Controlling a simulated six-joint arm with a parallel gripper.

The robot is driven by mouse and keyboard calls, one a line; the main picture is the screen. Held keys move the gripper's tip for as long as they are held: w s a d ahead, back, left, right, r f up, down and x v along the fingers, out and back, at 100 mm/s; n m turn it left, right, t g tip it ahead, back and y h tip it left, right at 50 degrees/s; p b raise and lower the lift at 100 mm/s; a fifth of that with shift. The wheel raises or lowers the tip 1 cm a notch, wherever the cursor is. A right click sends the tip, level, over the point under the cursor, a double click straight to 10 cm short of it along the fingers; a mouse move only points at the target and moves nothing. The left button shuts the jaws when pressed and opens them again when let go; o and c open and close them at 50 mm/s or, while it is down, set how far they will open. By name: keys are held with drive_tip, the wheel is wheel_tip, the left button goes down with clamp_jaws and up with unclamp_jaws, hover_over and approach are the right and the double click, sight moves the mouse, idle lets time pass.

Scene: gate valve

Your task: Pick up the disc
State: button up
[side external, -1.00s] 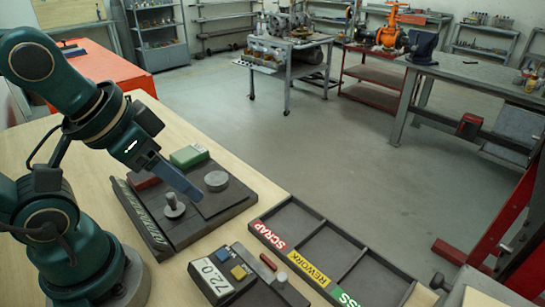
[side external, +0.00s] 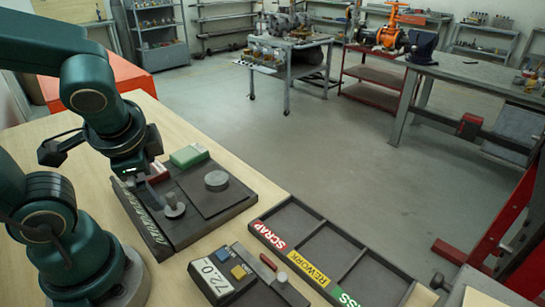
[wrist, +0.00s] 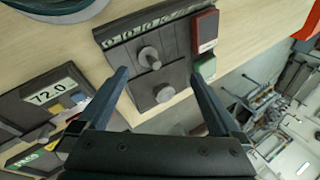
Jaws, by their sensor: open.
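The grey round disc (side external: 216,180) lies flat on the raised dark plate at the right part of the fixture (side external: 225,203). In the wrist view the disc (wrist: 164,92) shows between my spread fingers, beyond their tips. My gripper (side external: 150,180) points down near the fixture's left side, left of the disc and apart from it. In the wrist view my gripper (wrist: 158,77) is open and empty. A grey stemmed piece (side external: 174,205) stands beside the plate, and it also shows in the wrist view (wrist: 149,57).
A red block (wrist: 206,25) and a green block (side external: 189,155) sit along the fixture's back edge. In front are a 72.0 display box (side external: 215,280) and a sorting tray (side external: 330,250) marked SCRAP and REWORK. Bare table lies left of the fixture.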

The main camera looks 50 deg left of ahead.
drive_tip(key=w+a+f+m+y, duration=0.1)
drive_tip(key=w+a+m+y, duration=0.1)
drive_tip(key=a+m+y, duration=0.3)
drive_tip(key=m+t+y, duration=0.1)
drive_tip(key=m+t, duration=0.3)
drive_tip(key=m, duration=0.8)
hover_over(216, 178)
drive_tip(key=s+d, duration=0.2)
drive_tip(key=s, duration=0.2)
drive_tip(key=f, duration=0.3)
drive_tip(key=shift+s+a+f, duration=0.15)
drive_tip(key=shift+a, duration=0.05)
drive_tip(key=f+m, duration=0.1)
drive_tip(key=d+f+m+t, duration=0.1)
drive_tip(key=m, duration=0.1)
drive_tip(key=d+f+m+t, duration=0.1)
drive_tip(key=shift+w+d+h, duration=0.2)
drive_tip(key=shift+w+h, duration=0.1)
drive_tip(key=shift+s+d+f+m, duration=0.1)
drive_tip(key=shift+d+f+m, duration=0.15)
drive_tip(key=shift+m, duration=0.25)
drive_tip(key=shift+x, duration=2.5)
drive_tip(key=shift+r, duration=0.1)
clamp_jaws()
